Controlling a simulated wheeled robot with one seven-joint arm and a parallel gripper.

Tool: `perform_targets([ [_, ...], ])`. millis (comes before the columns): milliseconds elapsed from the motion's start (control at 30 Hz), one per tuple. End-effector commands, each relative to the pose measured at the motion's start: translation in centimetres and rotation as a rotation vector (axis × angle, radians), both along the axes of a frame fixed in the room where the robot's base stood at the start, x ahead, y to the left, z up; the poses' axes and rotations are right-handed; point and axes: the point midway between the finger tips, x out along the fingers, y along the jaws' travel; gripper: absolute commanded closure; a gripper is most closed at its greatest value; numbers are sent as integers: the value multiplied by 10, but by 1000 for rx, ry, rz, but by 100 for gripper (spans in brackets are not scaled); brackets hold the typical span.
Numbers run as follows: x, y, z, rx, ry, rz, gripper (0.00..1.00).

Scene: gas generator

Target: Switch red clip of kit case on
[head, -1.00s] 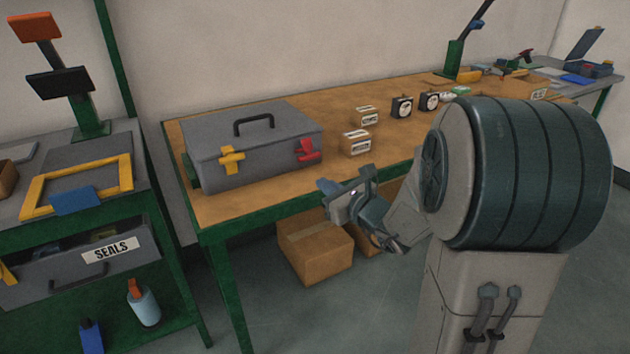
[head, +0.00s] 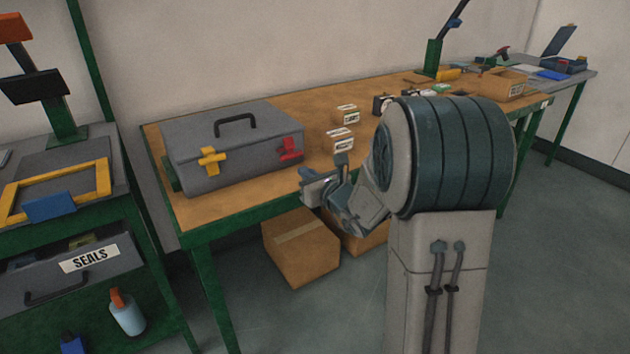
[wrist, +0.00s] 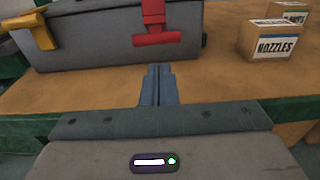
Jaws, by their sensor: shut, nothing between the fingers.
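The grey kit case (head: 240,165) stands shut on the wooden bench, with a dark handle on its lid. Its red clip (head: 290,149) is on the right of the front face, and a yellow clip (head: 211,160) is on the left. In the wrist view the red clip (wrist: 155,25) shows as a T shape, its crossbar low on the case front. My gripper (wrist: 158,70) has its blue fingers together and empty, pointing at the case just below the red clip, apart from it. In the head view my gripper (head: 306,180) is at the bench's front edge, right of the case.
The bench (head: 235,211) has a green front edge. A small box labelled NOZZLES (wrist: 279,42) stands right of the case, with another box (head: 347,115) behind it. Cardboard boxes (head: 301,248) lie below. A green cart with a SEALS drawer (head: 70,270) stands at left.

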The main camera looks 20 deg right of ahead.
Motion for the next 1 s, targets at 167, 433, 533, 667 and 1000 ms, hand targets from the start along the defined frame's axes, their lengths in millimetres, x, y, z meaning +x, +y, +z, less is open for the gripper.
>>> perform_targets([
  [167, 26, 8, -3, 0, 0, 0, 100],
  [433, 37, 12, -3, 1, 0, -1, 100],
  [533, 37, 12, -3, 1, 0, -1, 100],
  [667, 37, 12, -3, 1, 0, -1, 100],
  [1000, 36, -3, 4, -11, 38, -24, 100],
])
